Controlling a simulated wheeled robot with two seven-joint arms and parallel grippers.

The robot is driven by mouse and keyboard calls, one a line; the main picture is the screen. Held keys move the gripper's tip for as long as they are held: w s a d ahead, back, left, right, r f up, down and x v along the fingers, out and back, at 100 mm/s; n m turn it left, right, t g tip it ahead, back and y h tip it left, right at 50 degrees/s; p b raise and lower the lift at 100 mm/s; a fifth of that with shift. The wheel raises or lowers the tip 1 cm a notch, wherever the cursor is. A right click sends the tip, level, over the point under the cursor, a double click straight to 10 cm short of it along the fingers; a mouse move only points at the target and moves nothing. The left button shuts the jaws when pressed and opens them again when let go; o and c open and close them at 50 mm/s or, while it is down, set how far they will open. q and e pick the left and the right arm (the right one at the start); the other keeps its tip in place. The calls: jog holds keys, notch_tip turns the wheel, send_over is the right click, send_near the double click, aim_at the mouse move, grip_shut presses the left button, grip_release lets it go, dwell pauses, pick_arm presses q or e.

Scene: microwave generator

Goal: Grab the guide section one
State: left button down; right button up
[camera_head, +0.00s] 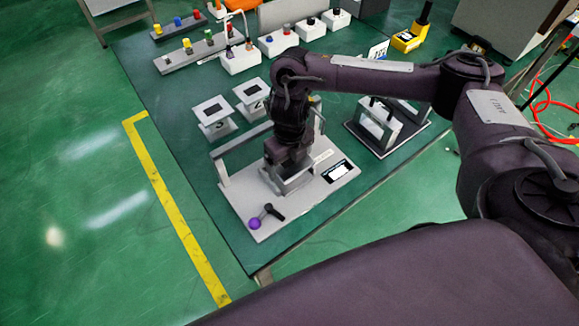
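Two small light-grey I-shaped blocks with dark labels stand side by side on the green table, a left one (214,116) and a right one (251,97). They look like guide sections, but I cannot read which is number one. My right gripper (287,182) points down over a light-grey base plate (240,208), to the right of and nearer than the blocks. Its fingers are at a grey piece on the plate. They are small and partly hidden, so I cannot tell whether they are open or hold it. My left gripper is out of view.
The plate carries a raised grey bar, a purple-knobbed lever (255,223) and a labelled display (337,171). A grey stand (379,127) is at right. Several button boxes (240,60) and coloured-peg racks line the back. The table (170,107) is bare at front left.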

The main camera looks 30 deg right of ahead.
jog(key=c, duration=0.7)
